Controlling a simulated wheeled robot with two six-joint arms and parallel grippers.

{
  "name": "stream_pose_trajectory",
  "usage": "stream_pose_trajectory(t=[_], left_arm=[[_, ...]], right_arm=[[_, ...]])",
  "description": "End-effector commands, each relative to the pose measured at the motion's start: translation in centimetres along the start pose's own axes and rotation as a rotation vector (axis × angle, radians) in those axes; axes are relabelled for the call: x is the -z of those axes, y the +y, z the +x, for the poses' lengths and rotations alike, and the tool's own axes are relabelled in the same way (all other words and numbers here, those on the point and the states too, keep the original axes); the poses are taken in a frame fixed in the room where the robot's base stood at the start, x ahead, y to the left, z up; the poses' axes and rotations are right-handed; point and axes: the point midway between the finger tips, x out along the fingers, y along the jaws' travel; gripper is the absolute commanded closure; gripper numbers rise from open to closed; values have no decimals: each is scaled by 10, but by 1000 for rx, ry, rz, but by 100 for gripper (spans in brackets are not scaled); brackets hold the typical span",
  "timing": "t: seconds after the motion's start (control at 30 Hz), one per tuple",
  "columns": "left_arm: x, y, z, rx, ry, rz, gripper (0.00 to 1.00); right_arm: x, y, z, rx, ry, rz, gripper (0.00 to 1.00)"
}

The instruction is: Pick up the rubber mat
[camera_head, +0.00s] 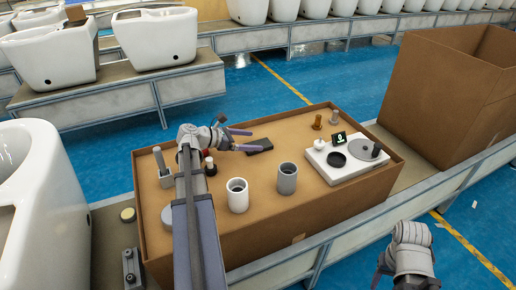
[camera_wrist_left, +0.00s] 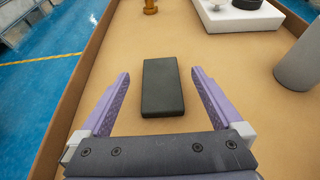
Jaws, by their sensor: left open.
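The rubber mat is a dark, flat rectangular block (camera_wrist_left: 162,86) lying on the brown cardboard surface. In the head view it (camera_head: 259,146) lies behind the grey cup, just right of my left gripper. My left gripper (camera_head: 252,140) is open and empty. In the left wrist view its purple fingers (camera_wrist_left: 160,88) stand wide apart, one on each side of the mat, with clear gaps to both. I cannot tell its height above the surface. My right arm shows at the lower right of the head view; its fingertips are not clearly seen.
A white cup (camera_head: 238,196) and a grey cup (camera_head: 287,180) stand in front of the mat. A white device with a round plate (camera_head: 344,168) is to the right. A tall open cardboard box (camera_head: 436,95) stands farther right. Brass pieces (camera_head: 317,122) are at the back.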

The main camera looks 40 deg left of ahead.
Motion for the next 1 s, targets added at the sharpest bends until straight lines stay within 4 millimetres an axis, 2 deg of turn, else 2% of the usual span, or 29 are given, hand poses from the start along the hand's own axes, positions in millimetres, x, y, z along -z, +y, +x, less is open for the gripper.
stream_pose_trajectory(t=[0.23, 0.33, 0.6, 1.0], left_arm=[[12, 0, 33, 2, 0, 1, 0], [9, 0, 45, 2, 0, 2, 0], [6, 0, 49, 0, 0, 0, 0], [6, 0, 49, 0, 0, 0, 45]], right_arm=[[1, -2, 23, -3, 0, -1, 44], [2, -2, 25, -4, 0, -1, 44], [2, -1, 24, -5, 0, -1, 44], [2, -1, 24, -5, 0, -1, 44]])
